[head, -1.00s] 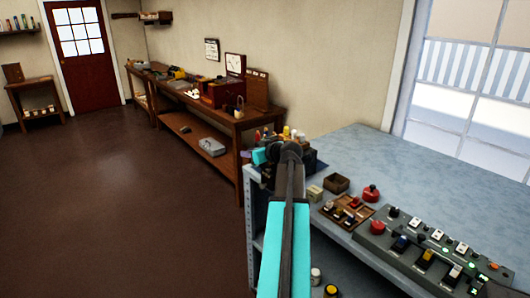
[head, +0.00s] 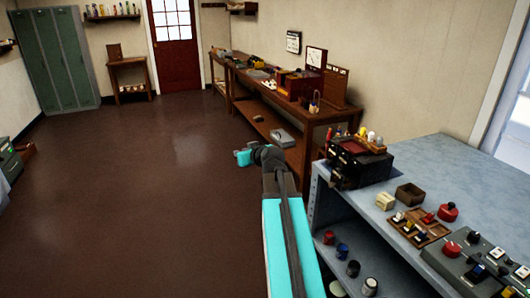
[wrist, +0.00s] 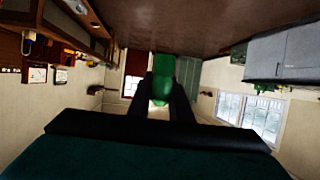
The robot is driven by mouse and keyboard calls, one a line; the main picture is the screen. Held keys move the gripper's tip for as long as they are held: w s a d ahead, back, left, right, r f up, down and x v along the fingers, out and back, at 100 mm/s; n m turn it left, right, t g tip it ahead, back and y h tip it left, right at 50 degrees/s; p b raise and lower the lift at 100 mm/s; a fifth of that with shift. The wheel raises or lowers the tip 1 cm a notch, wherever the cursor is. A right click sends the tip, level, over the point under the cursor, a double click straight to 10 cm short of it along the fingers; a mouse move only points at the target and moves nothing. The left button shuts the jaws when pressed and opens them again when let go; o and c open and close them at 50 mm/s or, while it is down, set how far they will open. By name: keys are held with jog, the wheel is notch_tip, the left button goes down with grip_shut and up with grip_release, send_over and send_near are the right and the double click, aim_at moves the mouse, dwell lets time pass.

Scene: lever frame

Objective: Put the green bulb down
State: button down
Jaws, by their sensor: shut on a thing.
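In the wrist view, which is upside down, the green bulb (wrist: 163,68) sits between the two dark fingers of my gripper (wrist: 162,82). The fingers are shut on it from both sides, and its lower part is partly between them. Nothing touches the bulb except the fingers, and the room's floor and walls show behind it. In the head view my teal arm reaches forward over the floor, left of the blue-grey bench (head: 445,170). The gripper and bulb cannot be made out there.
A black drawer box (head: 355,168) with small coloured bulbs on top stands at the bench's left end. Near it are a brown open box (head: 410,194), a cream block (head: 385,201), a compartment tray (head: 419,227), a red-topped item (head: 447,212) and a control panel (head: 480,265). A wooden workbench (head: 300,108) stands behind.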

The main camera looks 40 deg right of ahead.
jog(key=w+a+r+y, duration=0.1)
jog(key=w+a, duration=0.1)
jog(key=a, duration=1)
jog(key=w+a+r+n, duration=0.1)
jog(key=w+a+r, duration=0.1)
jog(key=a, duration=1.1)
jog(key=w+a+r+n+y, duration=0.1)
jog(key=w+a, duration=0.1)
jog(key=a, duration=1.1)
jog(key=shift+w+r+y, duration=0.15)
jog(key=shift+w+y, duration=0.15)
jog(key=shift+w, duration=0.05)
jog(key=shift+s+a, duration=0.1)
